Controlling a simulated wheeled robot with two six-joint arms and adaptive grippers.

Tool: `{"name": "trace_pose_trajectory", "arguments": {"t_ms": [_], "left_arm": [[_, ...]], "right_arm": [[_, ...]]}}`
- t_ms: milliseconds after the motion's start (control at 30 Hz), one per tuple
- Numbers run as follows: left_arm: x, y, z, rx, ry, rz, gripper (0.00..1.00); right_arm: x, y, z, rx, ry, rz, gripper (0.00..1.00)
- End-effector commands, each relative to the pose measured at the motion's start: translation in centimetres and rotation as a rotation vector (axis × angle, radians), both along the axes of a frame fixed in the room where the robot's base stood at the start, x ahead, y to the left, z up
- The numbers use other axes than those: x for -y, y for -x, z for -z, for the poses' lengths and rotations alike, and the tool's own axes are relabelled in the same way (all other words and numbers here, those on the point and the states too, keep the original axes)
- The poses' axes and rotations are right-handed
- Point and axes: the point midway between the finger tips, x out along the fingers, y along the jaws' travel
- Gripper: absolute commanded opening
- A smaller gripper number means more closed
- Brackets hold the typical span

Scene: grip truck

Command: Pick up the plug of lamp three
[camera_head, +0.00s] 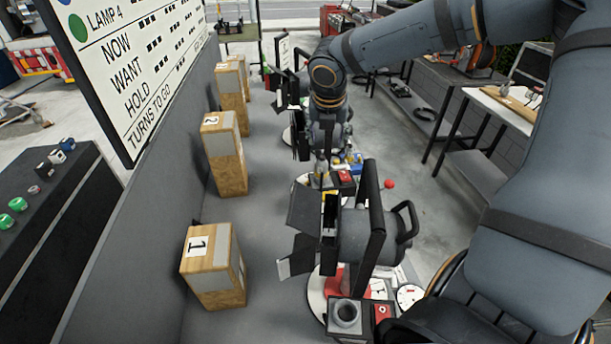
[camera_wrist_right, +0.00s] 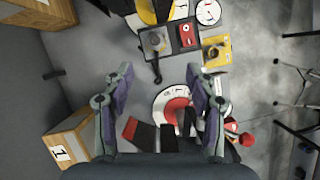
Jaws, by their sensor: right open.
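My right gripper (camera_head: 322,178) hangs down in the middle of the head view, near the equipment at the second lamp's base. In the right wrist view my right gripper (camera_wrist_right: 158,80) is open, with its two fingers wide apart and nothing between them. Beyond the fingertips lie a grey box (camera_wrist_right: 155,42) with a dark piece trailing from it, a red box (camera_wrist_right: 188,36) and a yellow box (camera_wrist_right: 216,50) with a round fitting. I cannot tell which part is lamp three's plug. My left gripper is not in view.
A black lamp (camera_head: 365,235) with open flaps stands in front of my arm. Wooden blocks, one marked 1 (camera_head: 212,272) and one marked 2 (camera_head: 224,160), stand along the left wall. A sign board (camera_head: 135,60) hangs upper left. Open grey floor (camera_head: 440,185) lies to the right.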

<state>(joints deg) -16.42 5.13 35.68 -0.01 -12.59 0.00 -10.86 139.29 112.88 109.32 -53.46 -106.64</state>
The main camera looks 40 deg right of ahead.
Motion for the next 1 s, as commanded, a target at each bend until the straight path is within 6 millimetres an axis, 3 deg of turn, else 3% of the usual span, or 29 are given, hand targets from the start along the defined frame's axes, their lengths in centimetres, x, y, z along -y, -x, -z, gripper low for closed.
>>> {"name": "trace_pose_trajectory", "arguments": {"t_ms": [33,100,200,333,533,800,1000], "left_arm": [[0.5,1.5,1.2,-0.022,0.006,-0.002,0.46],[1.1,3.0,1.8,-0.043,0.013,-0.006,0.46],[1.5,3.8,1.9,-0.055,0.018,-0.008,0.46],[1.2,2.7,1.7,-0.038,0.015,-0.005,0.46],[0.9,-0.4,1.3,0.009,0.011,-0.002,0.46],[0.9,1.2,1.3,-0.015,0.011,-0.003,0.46],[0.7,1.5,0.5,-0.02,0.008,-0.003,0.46]], "right_arm": [[0.0,0.0,1.0,0.001,0.001,0.0,0.57],[0.0,0.0,1.5,0.001,0.0,0.001,0.57],[0.0,0.0,1.5,0.001,0.0,0.001,0.57],[0.2,-0.2,2.2,-0.002,-0.001,0.001,0.57],[1.2,-1.1,5.4,-0.002,-0.001,0.003,0.57],[1.6,-1.5,6.6,0.0,0.0,0.001,0.57],[2.6,-2.0,9.8,-0.004,0.001,0.002,0.57]]}}
